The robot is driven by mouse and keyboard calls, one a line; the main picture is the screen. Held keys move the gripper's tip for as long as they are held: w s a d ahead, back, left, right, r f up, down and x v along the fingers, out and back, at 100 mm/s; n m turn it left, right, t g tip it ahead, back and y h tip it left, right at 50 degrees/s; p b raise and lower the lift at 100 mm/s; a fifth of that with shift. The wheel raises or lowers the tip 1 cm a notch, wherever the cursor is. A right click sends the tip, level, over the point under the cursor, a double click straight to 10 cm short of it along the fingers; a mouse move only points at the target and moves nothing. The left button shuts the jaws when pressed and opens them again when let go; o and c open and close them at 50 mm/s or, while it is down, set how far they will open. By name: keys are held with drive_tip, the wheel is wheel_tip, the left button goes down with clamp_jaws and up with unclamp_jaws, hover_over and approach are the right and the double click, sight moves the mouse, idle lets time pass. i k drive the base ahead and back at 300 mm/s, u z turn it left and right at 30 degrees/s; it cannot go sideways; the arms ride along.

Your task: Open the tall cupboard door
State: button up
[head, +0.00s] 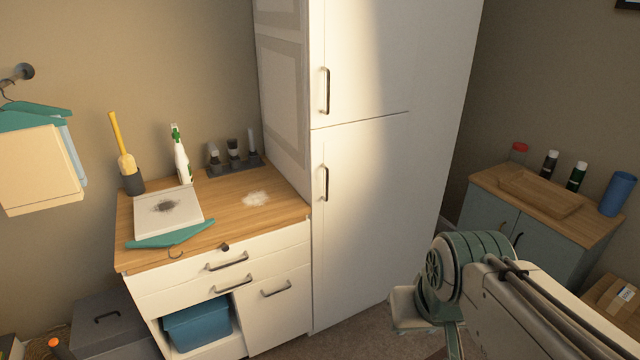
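The tall white cupboard stands in the middle of the head view. It has an upper door (380,60) and a lower door (370,215), each with a dark vertical bar handle near its left edge. The upper handle (325,91) and the lower handle (324,184) are both free, with nothing touching them. Both doors look shut, with a thin seam between them. My arm reaches in from the lower right, in front of the cupboard's lower right side, and bends down out of the frame. My gripper itself does not show.
Left of the cupboard, a wood-topped drawer unit (230,222) carries bottles, brushes, a teal hanger and a white board. A grey box (110,322) is on the floor at left. A low cabinet (490,222) stands at right. Some carpet (350,335) shows before the cupboard.

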sight(355, 167)
drive_tip(key=u, duration=0.05)
drive_tip(key=i, duration=1.05)
drive_tip(key=z, duration=0.25)
